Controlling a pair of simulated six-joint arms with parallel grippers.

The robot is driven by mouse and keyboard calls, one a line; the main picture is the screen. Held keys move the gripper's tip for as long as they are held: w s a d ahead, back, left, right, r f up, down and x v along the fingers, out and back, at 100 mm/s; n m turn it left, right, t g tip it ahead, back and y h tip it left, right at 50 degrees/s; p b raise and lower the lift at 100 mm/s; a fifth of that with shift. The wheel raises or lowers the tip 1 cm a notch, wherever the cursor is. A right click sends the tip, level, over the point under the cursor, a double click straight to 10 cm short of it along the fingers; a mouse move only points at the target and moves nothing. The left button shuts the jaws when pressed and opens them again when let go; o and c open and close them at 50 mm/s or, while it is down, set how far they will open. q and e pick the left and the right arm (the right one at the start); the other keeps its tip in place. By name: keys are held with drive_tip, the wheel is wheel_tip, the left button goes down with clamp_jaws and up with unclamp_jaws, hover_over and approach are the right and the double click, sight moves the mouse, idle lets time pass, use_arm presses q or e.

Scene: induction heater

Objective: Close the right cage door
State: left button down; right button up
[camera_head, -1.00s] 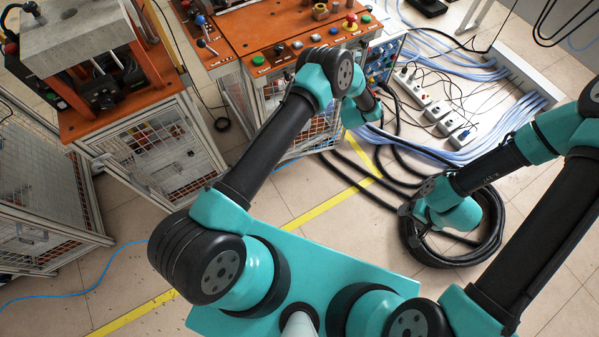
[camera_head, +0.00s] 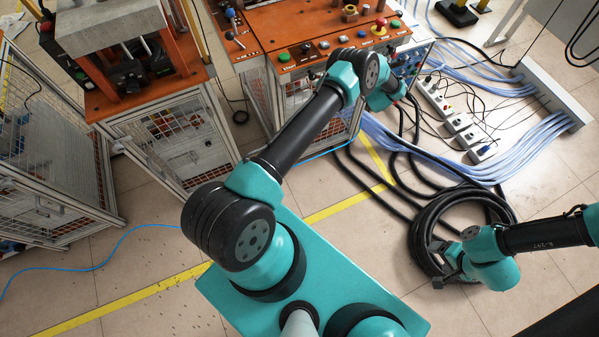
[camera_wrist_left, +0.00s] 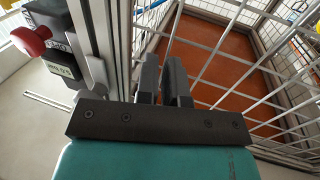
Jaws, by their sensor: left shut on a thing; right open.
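The console's wire-mesh cage (camera_head: 310,108) stands at the upper middle of the head view, partly covered by my left arm. In the left wrist view, a mesh panel in a grey metal frame (camera_wrist_left: 215,60) fills the right side, which I take to be the right cage door. My left gripper (camera_wrist_left: 164,80) is shut at the metal frame beside this mesh; the exact grip is hard to see. In the head view my left gripper is hidden behind its arm. My right gripper (camera_head: 441,266) is open and empty at the lower left of the black hose coil.
A red push button (camera_wrist_left: 30,40) on a grey post is left of my left gripper. Another caged machine (camera_head: 165,140) stands left of the console in the head view. Black hose coils (camera_head: 425,225), blue cables (camera_head: 470,170) and power strips (camera_head: 455,120) lie at right.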

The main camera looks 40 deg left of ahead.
use_arm(q)
drive_tip(key=shift+w+a+r, duration=0.15)
drive_tip(key=shift+a+r, duration=0.2)
drive_tip(key=shift+a, duration=0.4)
drive_tip(key=shift+d, duration=0.1)
drive_tip(key=s+d, duration=0.3)
drive_tip(key=d, duration=0.4)
drive_tip(key=s+d, duration=0.3)
drive_tip(key=d, duration=0.4)
drive_tip(key=shift+f, duration=0.35)
drive_tip(key=shift+s, duration=0.1)
